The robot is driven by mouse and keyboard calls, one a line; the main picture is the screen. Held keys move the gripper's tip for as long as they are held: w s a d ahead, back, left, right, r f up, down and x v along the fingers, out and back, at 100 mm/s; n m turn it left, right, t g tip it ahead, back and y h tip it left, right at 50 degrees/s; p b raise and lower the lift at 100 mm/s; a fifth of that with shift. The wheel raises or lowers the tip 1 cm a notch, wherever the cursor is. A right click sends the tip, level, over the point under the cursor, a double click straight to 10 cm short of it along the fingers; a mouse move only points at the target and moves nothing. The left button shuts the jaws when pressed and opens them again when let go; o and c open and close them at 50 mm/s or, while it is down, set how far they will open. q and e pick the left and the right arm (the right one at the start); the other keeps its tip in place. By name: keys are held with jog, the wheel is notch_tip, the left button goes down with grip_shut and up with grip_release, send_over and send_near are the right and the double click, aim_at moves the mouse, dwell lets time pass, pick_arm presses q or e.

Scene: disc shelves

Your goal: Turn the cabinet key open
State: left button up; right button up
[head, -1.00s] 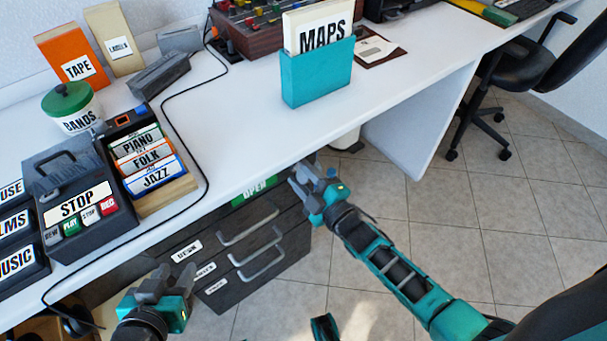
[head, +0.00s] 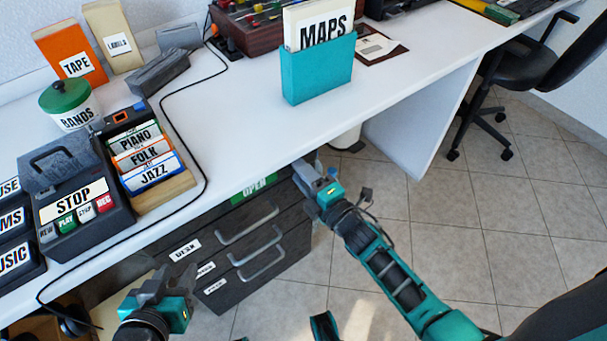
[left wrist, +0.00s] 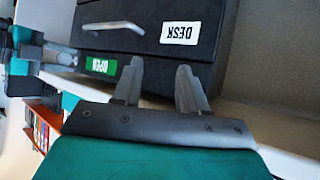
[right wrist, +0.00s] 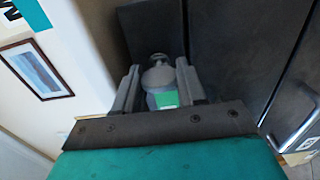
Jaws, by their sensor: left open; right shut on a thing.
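The dark cabinet (head: 292,222) stands under the desk, with three drawers closed. A green OPEN label (head: 254,188) is at its top; the label also shows in the left wrist view (left wrist: 101,66). My right gripper (head: 305,174) is at the cabinet's upper right corner. In the right wrist view it is shut on the grey key (right wrist: 158,74), with a green patch below the key's round part. The key is hidden in the head view. My left gripper (head: 168,279) is open and empty, left of the cabinet; its fingers (left wrist: 157,75) point at the cabinet front, near the DESK label.
The white desk top (head: 235,125) overhangs the cabinet. On it are the STOP tape player (head: 75,195), a tray of cassettes and the teal MAPS holder (head: 318,75). Tiled floor (head: 440,250) is free to the right of the cabinet. An office chair (head: 520,65) stands at the far right.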

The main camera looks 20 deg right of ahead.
dwell(0.3)
pick_arm(q)
jog(key=shift+a, duration=0.15)
pick_arm(e)
jog(key=o, duration=1.1)
jog(key=shift+c, duration=0.2)
pick_arm(q)
jog(key=shift+r+p, duration=0.9)
jog(key=shift+r, duration=0.05)
pick_arm(e)
jog(key=v, duration=1.3)
pick_arm(q)
notch_tip(320, 180, up, 6)
jog(key=s+a+y+p, duration=0.1)
jog(key=a+p, duration=0.1)
jog(key=p, duration=0.8)
jog(key=shift+s+a+f, duration=0.15)
jog(key=shift+s+a, duration=0.1)
jog(key=shift+a, duration=0.15)
pick_arm(e)
jog(key=s+r+m+g+h, duration=0.4)
jog(key=r+m+g, duration=0.2)
jog(key=m, duration=1.3)
notch_tip(320, 180, up, 3)
jog(key=shift+s+f, duration=0.25)
jog(key=shift+s, duration=0.1)
